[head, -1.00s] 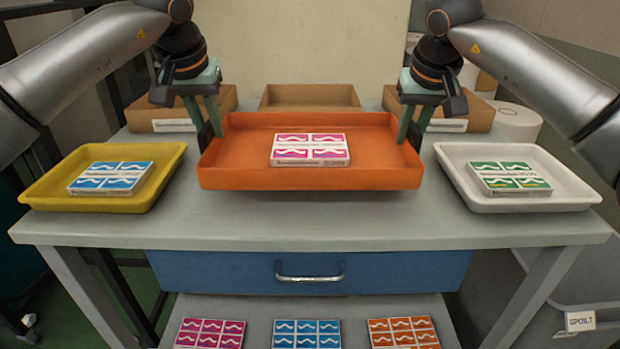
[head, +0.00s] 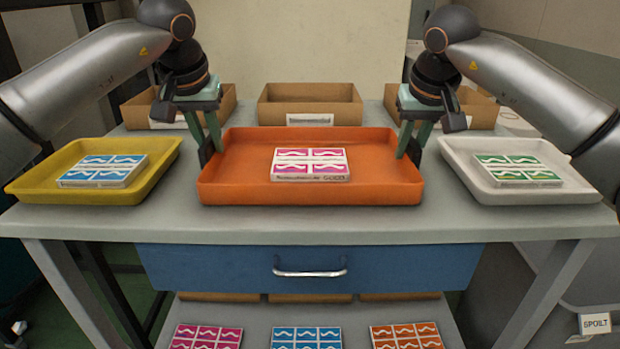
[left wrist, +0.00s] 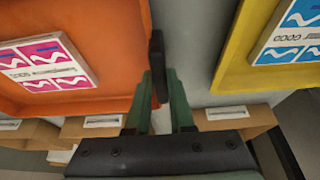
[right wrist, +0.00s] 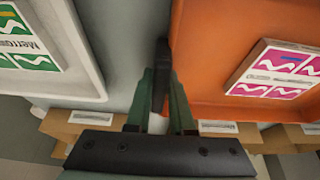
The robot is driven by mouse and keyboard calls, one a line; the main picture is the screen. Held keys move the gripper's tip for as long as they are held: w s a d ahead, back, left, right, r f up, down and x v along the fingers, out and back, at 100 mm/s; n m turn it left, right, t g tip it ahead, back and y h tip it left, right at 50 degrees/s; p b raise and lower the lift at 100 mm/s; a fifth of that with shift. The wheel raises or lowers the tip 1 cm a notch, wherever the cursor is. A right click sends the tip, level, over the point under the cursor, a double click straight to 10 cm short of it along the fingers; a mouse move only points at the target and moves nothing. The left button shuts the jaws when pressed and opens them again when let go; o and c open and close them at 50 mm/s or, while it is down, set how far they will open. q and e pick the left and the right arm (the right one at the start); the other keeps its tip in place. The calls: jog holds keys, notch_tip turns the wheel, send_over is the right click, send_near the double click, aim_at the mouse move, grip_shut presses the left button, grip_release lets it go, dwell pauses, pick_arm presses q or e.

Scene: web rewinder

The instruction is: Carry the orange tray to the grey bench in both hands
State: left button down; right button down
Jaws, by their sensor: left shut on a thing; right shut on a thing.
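The orange tray (head: 235,197) is level, between a yellow tray and a white tray at the grey bench (head: 310,230). A pack with pink labels (head: 311,164) lies in it. My left gripper (head: 208,150) is shut on the tray's left wall, and my right gripper (head: 410,150) is shut on its right wall. The orange tray also shows in the left wrist view (left wrist: 115,45) and in the right wrist view (right wrist: 205,60). The tray's underside is hidden; it looks on or very close to the bench top, and I cannot tell which.
The yellow tray (head: 25,188) with a blue-labelled pack (head: 103,171) stands at left. The white tray (head: 470,170) with a green-labelled pack (head: 517,170) stands at right. Cardboard boxes (head: 310,93) line the back. A blue drawer (head: 210,265) is below; packs lie on the lower shelf.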

pick_arm(q)
jog(key=c, duration=0.8)
grip_release()
pick_arm(e)
jog(key=c, duration=0.8)
grip_release()
pick_arm(q)
jog(key=shift+r, duration=0.1)
jog(key=v, duration=1.1)
jog(key=shift+s+r, duration=0.25)
jog(key=shift+r, duration=0.05)
pick_arm(e)
jog(key=v, duration=1.2)
pick_arm(q)
jog(key=shift+s, duration=0.1)
pick_arm(e)
jog(key=shift+s+f, duration=0.1)
jog(key=shift+s, duration=0.05)
